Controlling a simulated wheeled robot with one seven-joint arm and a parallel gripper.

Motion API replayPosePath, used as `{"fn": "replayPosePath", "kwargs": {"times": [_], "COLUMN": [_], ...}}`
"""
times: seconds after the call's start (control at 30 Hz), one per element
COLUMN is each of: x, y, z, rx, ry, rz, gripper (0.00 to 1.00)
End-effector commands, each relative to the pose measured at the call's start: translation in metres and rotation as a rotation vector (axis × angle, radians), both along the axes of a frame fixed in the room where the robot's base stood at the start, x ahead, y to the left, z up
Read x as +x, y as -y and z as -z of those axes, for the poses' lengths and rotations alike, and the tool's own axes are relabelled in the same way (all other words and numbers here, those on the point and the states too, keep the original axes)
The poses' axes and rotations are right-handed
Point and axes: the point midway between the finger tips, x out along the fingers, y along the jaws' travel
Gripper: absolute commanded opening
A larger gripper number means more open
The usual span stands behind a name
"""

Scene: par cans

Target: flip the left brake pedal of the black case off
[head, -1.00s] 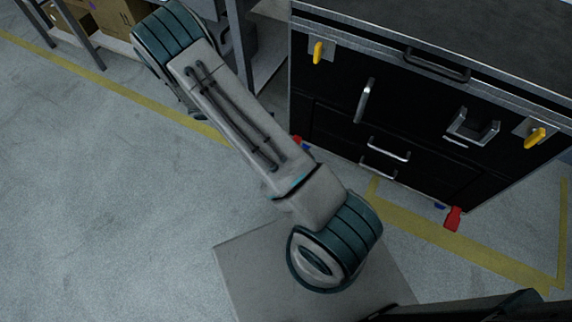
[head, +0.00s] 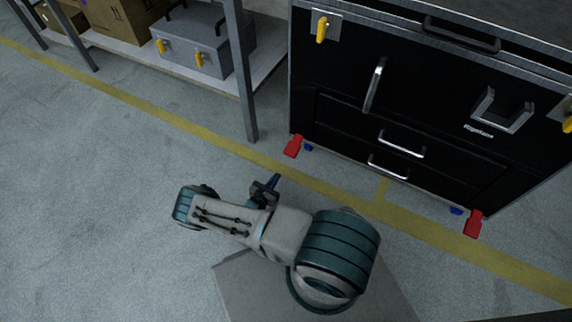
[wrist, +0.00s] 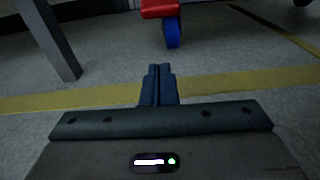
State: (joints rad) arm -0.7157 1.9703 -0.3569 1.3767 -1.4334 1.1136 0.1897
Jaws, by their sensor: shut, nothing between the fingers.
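The black case (head: 335,130) stands at the right in the head view, on casters with blue wheels. Its left brake pedal (head: 293,146) is red and sticks out at the lower left corner. In the wrist view the same red pedal (wrist: 160,8) shows at the top edge, above a blue wheel (wrist: 172,33). My gripper (head: 275,181) is low over the floor, in front of and a little left of the pedal, apart from it. In the wrist view its fingers (wrist: 157,70) are together, empty and pointing toward the caster.
A second red pedal (head: 473,223) is at the case's right corner. A grey shelf post (head: 243,85) stands left of the case; it also shows in the wrist view (wrist: 52,40). The shelf holds a grey toolbox (head: 195,45). The floor between gripper and case is clear.

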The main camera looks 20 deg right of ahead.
Motion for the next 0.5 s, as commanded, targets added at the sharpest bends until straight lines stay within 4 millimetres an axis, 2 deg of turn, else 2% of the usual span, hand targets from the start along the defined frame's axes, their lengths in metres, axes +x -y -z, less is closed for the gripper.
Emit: {"fn": "replayPosePath", "kwargs": {"times": [0.03, 0.1, 0.5], "x": [-0.0017, -0.0022, -0.0014], "y": [0.0010, 0.0010, 0.0032], "z": [0.0077, 0.0107, 0.0114], "rx": [-0.009, -0.013, -0.014], "ry": [-0.008, -0.012, -0.013], "rz": [-0.016, -0.028, -0.028], "gripper": [0.00, 0.00, 0.00]}}
